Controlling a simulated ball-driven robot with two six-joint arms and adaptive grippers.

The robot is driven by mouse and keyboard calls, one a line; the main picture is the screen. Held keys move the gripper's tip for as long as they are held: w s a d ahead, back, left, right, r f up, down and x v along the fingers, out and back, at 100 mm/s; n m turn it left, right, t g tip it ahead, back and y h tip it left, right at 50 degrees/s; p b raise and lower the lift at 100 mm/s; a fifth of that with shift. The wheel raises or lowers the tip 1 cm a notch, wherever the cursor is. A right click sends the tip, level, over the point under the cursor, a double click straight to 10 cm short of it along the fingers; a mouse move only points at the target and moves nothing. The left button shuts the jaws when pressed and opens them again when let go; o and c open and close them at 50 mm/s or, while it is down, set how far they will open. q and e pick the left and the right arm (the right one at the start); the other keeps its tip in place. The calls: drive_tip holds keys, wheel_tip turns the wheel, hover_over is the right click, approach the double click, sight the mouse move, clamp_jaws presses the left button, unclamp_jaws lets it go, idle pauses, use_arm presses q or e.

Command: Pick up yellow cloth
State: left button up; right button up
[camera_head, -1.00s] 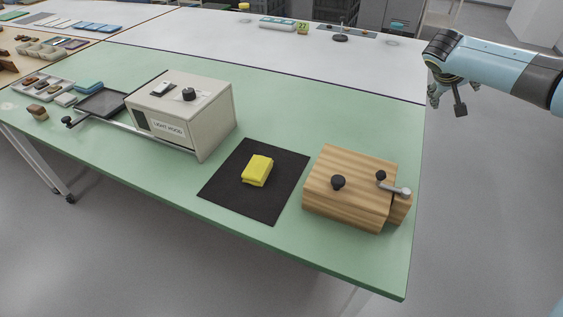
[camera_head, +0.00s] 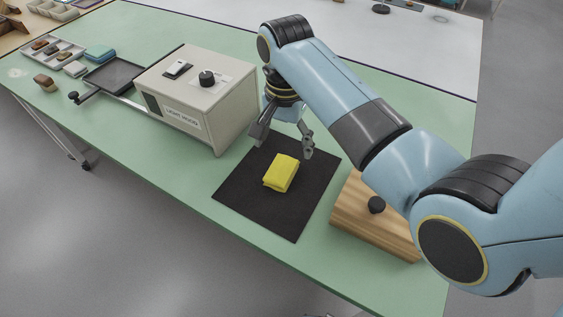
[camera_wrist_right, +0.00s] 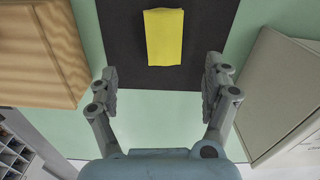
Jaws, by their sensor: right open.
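The folded yellow cloth (camera_head: 281,173) lies on the black mat (camera_head: 290,222) on the green table. In the right wrist view the cloth (camera_wrist_right: 164,37) is at the top middle, ahead of the fingers and between their lines. My right gripper (camera_head: 283,146) is open and empty. It hangs just behind the cloth in the head view, above the mat's far part, and does not appear to touch the cloth. Its two fingers also show spread apart in the right wrist view (camera_wrist_right: 163,82). My left gripper is in neither view.
A beige box labelled light hood (camera_head: 198,98) stands left of the mat. A wooden block with a black knob (camera_head: 365,215) stands right of it, partly hidden by my right arm. A dark tray (camera_head: 115,75) and small sherds lie far left. The table's front strip is clear.

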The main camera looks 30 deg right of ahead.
hover_over(282, 168)
drive_tip(key=f, duration=0.4)
drive_tip(key=shift+s+d+f+b, duration=0.1)
drive_tip(key=shift+s+f+b, duration=0.1)
drive_tip(key=shift+s+b, duration=0.1)
drive_tip(key=f, duration=0.4)
drive_tip(key=f+b, duration=0.1)
drive_tip(key=shift+w+f, duration=0.3)
drive_tip(key=shift+f, duration=0.1)
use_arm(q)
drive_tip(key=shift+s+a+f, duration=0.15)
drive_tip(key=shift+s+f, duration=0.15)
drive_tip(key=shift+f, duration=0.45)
use_arm(e)
drive_tip(key=shift+c, duration=0.2)
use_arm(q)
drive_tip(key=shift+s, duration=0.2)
use_arm(e)
drive_tip(key=c, duration=1.1)
